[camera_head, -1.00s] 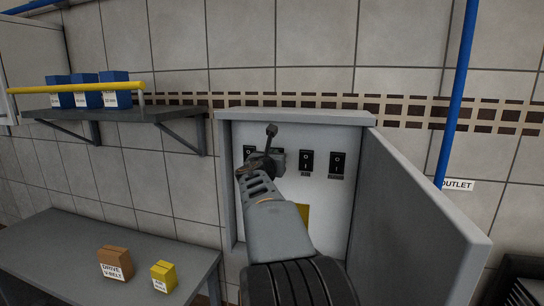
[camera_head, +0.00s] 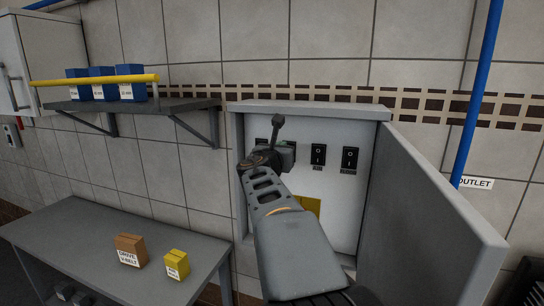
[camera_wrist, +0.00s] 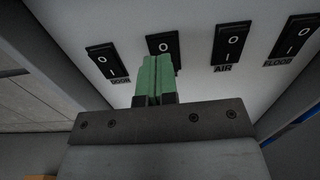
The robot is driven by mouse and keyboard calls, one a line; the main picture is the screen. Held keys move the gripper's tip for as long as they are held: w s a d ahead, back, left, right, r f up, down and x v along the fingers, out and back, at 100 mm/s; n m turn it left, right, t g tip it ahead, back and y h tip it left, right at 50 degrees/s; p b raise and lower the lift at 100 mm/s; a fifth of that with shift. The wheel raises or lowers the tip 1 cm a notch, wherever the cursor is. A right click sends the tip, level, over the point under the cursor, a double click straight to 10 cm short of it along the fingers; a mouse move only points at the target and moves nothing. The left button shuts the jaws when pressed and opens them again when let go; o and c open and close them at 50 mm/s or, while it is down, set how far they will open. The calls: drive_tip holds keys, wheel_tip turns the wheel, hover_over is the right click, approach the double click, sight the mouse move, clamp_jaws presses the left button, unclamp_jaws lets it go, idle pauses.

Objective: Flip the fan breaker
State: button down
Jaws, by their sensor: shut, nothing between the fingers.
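A row of black rocker breakers is inside an open grey cabinet (camera_head: 381,117). My gripper (camera_wrist: 155,80), with green fingers, is shut and empty in front of this breaker. I cannot tell whether the fingers touch it. In the head view my gripper (camera_head: 288,152) hides that breaker.
The cabinet door (camera_head: 430,205) stands open on the right. A shelf (camera_head: 130,106) with blue boxes and a yellow rail is on the left wall. A grey table (camera_head: 80,235) below holds a brown box (camera_head: 131,249) and a yellow box (camera_head: 177,264). A blue pipe (camera_head: 478,90) runs down the right.

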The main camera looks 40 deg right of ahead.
drive_tip(key=b+v, duration=0.1)
drive_tip(key=v, duration=0.7)
drive_tip(key=shift+s+a+r, duration=0.2)
drive_tip(key=shift+a+r, duration=0.1)
drive_tip(key=shift+r, duration=0.25)
